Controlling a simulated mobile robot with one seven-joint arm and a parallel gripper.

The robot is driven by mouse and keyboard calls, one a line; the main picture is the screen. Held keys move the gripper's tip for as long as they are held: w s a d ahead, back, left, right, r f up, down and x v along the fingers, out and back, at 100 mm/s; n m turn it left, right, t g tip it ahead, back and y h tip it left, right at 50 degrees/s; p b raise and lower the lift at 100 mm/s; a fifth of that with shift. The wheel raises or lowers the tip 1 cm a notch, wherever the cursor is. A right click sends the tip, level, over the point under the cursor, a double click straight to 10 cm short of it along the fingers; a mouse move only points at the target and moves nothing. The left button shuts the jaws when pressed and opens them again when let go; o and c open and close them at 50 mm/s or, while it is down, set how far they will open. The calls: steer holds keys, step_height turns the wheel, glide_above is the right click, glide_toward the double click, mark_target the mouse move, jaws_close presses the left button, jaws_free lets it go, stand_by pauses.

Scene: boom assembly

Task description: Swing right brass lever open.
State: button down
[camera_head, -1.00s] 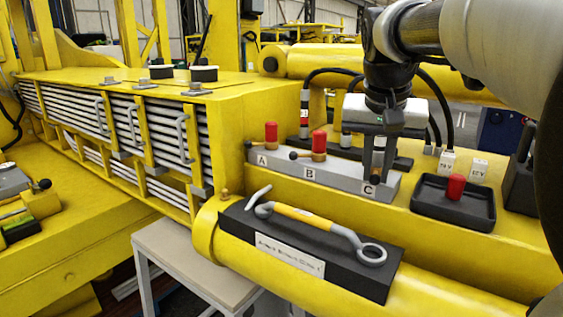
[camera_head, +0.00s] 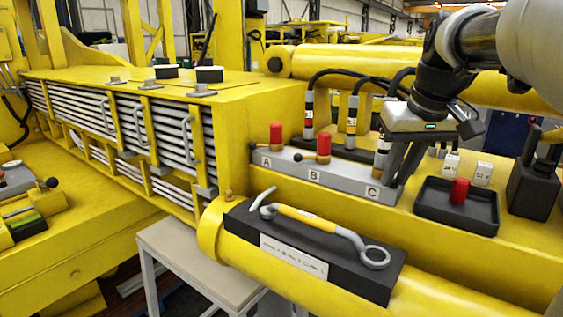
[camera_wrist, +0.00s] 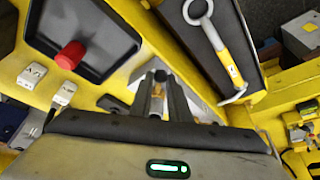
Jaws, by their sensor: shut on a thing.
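A grey valve block (camera_head: 335,184) lettered A, B and C lies on the yellow beam. The levers at A (camera_head: 275,140) and B (camera_head: 322,147) have brass bodies, red caps and dark knobs. My gripper (camera_head: 393,180) reaches down at an angle to the right end by C. Its fingers are shut on the right lever, which they mostly hide in the head view. In the wrist view my gripper (camera_wrist: 158,92) shows its two dark fingers close together over the grey block's end. The lever's exact angle cannot be told.
Black hoses with coloured bands (camera_head: 352,115) rise behind the block. A dark tray (camera_head: 440,212) with a red cap (camera_head: 460,190) sits to the right, near white tagged blocks (camera_head: 482,172). A yellow-handled tool (camera_head: 305,217) lies on a black holder in front.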

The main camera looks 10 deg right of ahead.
steer(key=shift+d+f+n, duration=0.1)
steer(key=shift+d+n, duration=0.2)
steer(key=shift+n, duration=0.2)
stand_by(0.3)
steer(key=c, duration=1.7)
jaws_free()
steer(key=shift+o, duration=0.2)
steer(key=p+v, duration=0.2)
steer(key=v, duration=1.5)
steer(key=shift+d+r, duration=0.2)
steer(key=shift+r, duration=0.1)
steer(key=s+a+f, duration=0.3)
steer(key=a+f, duration=0.1)
steer(key=f, duration=0.4)
steer(key=s+a+f, duration=0.4)
steer(key=a+f, duration=0.1)
steer(key=f, duration=0.3)
steer(key=s+a+f+t, duration=0.1)
steer(key=s+a+f, duration=0.2)
steer(key=f, duration=0.6)
steer(key=shift+s+a+m+p, duration=0.3)
steer(key=shift+s+a+m, duration=0.1)
steer(key=shift+a, duration=0.85)
